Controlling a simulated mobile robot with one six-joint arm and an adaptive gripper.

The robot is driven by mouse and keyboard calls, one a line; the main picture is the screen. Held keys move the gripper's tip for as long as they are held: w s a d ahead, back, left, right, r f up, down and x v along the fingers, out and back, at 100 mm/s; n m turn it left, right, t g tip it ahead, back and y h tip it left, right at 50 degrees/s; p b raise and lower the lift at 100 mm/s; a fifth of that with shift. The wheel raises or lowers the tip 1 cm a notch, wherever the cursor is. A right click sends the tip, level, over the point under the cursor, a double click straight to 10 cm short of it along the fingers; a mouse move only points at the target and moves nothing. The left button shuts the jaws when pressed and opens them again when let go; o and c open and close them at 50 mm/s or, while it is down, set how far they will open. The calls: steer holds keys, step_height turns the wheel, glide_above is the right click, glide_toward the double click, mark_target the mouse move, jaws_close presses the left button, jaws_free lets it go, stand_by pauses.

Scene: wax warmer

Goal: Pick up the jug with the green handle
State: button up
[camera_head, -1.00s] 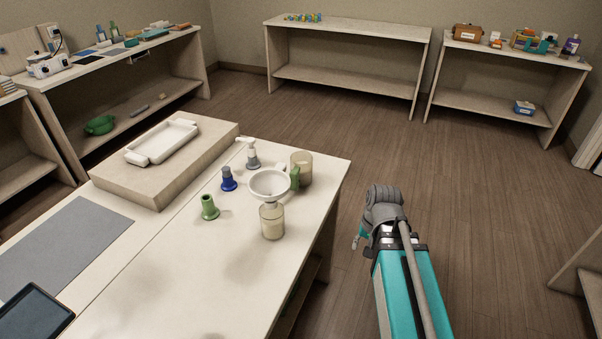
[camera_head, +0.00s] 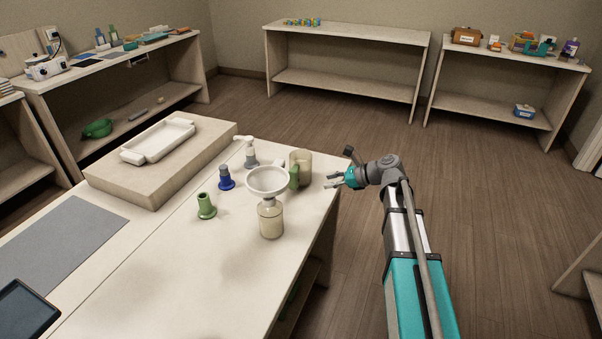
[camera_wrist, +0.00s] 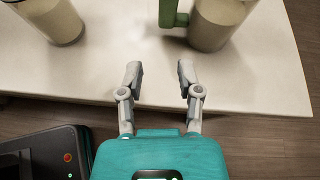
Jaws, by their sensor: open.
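The jug (camera_head: 303,166) with the green handle (camera_head: 294,177) stands upright near the far right corner of the white table. It looks translucent with a pale content. In the wrist view the jug (camera_wrist: 213,25) is at the top, right of centre, with its green handle (camera_wrist: 172,14) on its left side. Its top is cut off there. My gripper (camera_head: 332,180) is open and empty, at the table's right edge, to the right of the jug and apart from it. In the wrist view my gripper (camera_wrist: 160,75) has its fingers spread over the table edge, short of the jug.
A jar (camera_head: 270,220) with a white funnel (camera_head: 267,180) above it stands in front of the jug; the jar also shows in the wrist view (camera_wrist: 52,20). A blue bottle (camera_head: 226,178), a green bottle (camera_head: 206,207) and a pump bottle (camera_head: 250,153) stand left. The table's front is mostly clear.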

mark_target(297, 180)
steer(key=shift+w+r+m+y, duration=0.3)
steer(key=shift+w+r+m, duration=0.05)
steer(key=shift+w+m, duration=0.25)
steer(key=b+x, duration=0.3)
steer(key=x, duration=0.5)
steer(key=shift+a+f, duration=0.1)
steer(key=shift+a, duration=0.2)
steer(key=shift+b+x, duration=1.05)
steer(key=shift+x, duration=1.55)
